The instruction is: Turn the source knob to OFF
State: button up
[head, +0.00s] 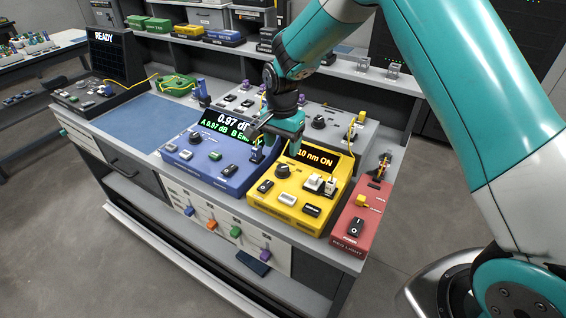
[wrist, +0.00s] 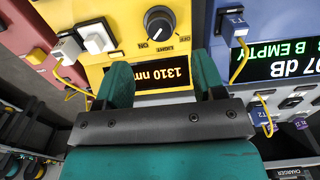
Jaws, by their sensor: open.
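The yellow source box (head: 300,194) stands on the bench between a blue unit and a red unit. Its display reads "10 nm ON" in the head view, partly covered by my gripper. The black source knob (head: 283,171) is on its upper left face. In the wrist view, which is upside down, the knob (wrist: 159,23) sits beyond the fingertips, with ON and OFF printed beside it and the display reading 1310 nm. My gripper (wrist: 160,72) is open and empty, its green fingers on either side of the display, apart from the knob. It also hangs over the box in the head view (head: 283,140).
The blue meter (head: 210,160) stands left of the source box, reading 0.97 dB. The red light unit (head: 355,220) stands right. Connectors (head: 318,183) and yellow cables are close to the knob. A grey unit (head: 340,130) is behind. The blue mat (head: 148,121) is clear.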

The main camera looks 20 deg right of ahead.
aim_at(282, 167)
notch_tip(282, 167, down, 8)
jog(key=shift+r+p, duration=0.15)
jog(key=shift+p, duration=0.3)
jog(key=c, duration=0.9)
